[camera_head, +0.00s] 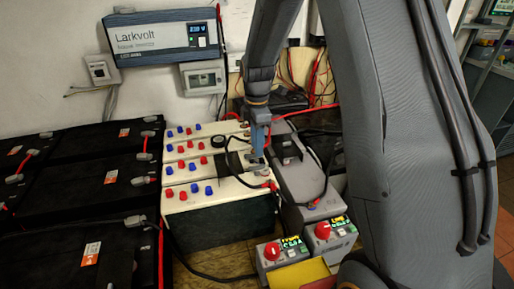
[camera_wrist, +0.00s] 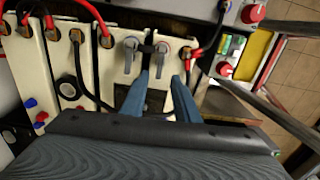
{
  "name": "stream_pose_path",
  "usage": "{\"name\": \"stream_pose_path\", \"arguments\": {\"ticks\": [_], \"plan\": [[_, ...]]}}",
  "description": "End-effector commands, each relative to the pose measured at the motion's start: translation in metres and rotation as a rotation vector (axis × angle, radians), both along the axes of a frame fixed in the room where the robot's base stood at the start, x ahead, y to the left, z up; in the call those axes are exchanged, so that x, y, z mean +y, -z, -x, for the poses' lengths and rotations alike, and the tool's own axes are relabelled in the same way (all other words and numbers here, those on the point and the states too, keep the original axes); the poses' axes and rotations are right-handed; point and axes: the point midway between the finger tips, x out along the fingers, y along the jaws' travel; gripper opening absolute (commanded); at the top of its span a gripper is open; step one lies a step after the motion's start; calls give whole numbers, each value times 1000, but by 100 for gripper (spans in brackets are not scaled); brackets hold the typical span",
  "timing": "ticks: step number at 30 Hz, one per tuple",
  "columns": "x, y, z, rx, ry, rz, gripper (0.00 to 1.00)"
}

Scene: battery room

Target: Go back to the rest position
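My gripper (camera_head: 258,158) points down over the right end of the cream battery units (camera_head: 215,208) in the head view. In the wrist view my gripper (camera_wrist: 163,82) has its two blue fingers apart, with a dark patch of the scene showing between them and nothing clearly held. Two grey lever-like terminal parts (camera_wrist: 131,55) lie just beyond the fingertips on the cream top. I cannot tell whether the fingers touch anything. My arm hides part of the right side of the head view.
Black batteries (camera_head: 70,190) fill the left. Red-knobbed devices (camera_head: 275,252) stand in front, beside a yellow surface (camera_head: 300,275). A Larkvolt inverter (camera_head: 160,37) hangs on the wall. Red and black cables cross near the gripper. Shelving (camera_head: 492,75) is at right; tiled floor (camera_wrist: 290,60) shows bare.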

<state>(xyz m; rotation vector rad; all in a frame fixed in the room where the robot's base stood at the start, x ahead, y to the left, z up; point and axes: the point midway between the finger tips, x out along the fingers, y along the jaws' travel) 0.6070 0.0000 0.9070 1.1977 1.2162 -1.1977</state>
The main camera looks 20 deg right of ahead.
Motion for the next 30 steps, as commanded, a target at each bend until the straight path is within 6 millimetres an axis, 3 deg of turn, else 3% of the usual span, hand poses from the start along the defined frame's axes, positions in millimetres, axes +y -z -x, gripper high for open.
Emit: {"name": "stream_pose_path", "arguments": {"ticks": [6, 10, 14, 24, 30], "plan": [[0, -1, 3, -1, 17, 0, 28], [0, -10, 21, -9, 147, -1, 28], [0, -23, 60, -22, 412, -4, 28], [1, -44, 181, -54, 1202, -37, 28], [1, -44, 226, -59, 1497, -56, 28]]}}
